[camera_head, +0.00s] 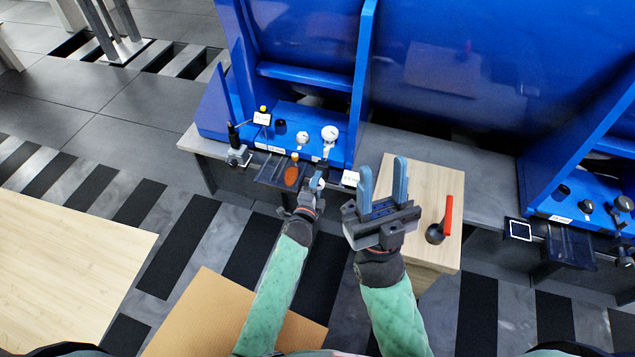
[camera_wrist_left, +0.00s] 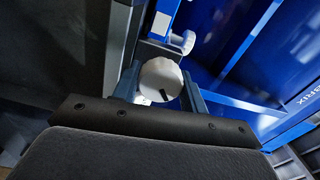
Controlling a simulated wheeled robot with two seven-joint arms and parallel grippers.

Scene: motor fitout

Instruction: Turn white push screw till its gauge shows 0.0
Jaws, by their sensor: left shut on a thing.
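The white push screw (camera_wrist_left: 160,80) shows in the left wrist view as a round white knob with a dark mark low on its face. My left gripper (camera_wrist_left: 160,88) is shut on it, one blue finger at each side. In the head view my left gripper (camera_head: 317,182) is at the front edge of the blue station, and the knob is mostly hidden by its fingers. My right gripper (camera_head: 383,186) is open and empty, fingers pointing up, right of the left gripper.
White round knobs (camera_head: 329,133) and a black knob (camera_head: 281,127) sit on the blue station. An orange disc (camera_head: 291,176) is left of my left gripper. A wooden table (camera_head: 425,180) behind my right gripper holds a red-handled tool (camera_head: 448,215). Another blue station stands at right.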

